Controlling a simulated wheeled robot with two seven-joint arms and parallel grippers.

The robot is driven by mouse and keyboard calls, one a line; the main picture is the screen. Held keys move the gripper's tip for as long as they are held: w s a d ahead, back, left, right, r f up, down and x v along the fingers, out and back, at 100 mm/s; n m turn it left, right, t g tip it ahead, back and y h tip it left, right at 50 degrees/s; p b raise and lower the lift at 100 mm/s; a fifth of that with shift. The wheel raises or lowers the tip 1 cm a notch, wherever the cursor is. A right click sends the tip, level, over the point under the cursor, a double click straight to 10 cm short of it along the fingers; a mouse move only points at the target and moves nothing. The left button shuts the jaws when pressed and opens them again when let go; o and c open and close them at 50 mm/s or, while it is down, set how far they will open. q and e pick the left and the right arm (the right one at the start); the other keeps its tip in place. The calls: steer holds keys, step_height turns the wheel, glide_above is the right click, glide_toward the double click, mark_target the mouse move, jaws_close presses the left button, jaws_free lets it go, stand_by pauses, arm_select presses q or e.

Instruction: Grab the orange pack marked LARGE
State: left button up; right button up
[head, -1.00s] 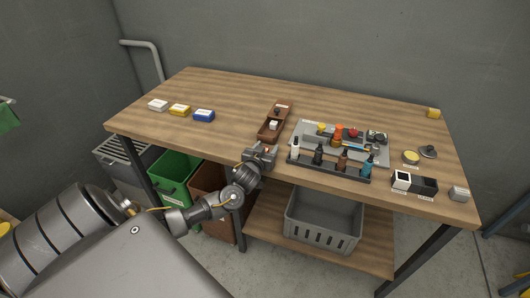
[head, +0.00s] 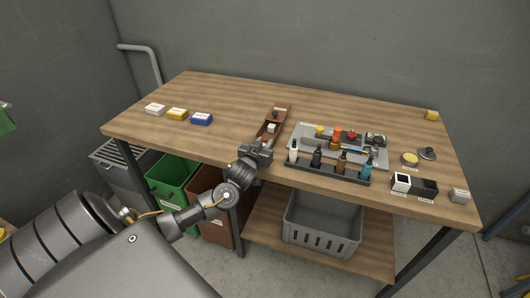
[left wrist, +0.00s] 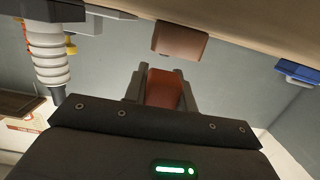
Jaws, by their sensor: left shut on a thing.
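My left gripper (head: 264,145) is at the front edge of the table, by the near end of a brown tray (head: 280,113). In the left wrist view its two fingers are shut on an orange-red block (left wrist: 163,88), which I take to be the orange pack. No LARGE marking can be read on it, and in the head view the gripper hides it. The end of the brown tray (left wrist: 180,40) shows just beyond the fingers, apart from the block. My right gripper is not in view.
A rack of bottles (head: 325,171) and a grey tray (head: 310,131) of small items stand right of the gripper. White (head: 155,109), yellow (head: 177,114) and blue (head: 202,118) packs lie at the left. A grey crate (head: 322,224) sits on the lower shelf. The back middle of the table is clear.

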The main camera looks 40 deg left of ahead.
arm_select(q)
steer(key=s+d+r+b, duration=0.1)
steer(key=s+d+r, duration=0.3)
steer(key=s+r, duration=0.5)
steer(key=s, duration=0.3)
steer(key=shift+s, duration=0.35)
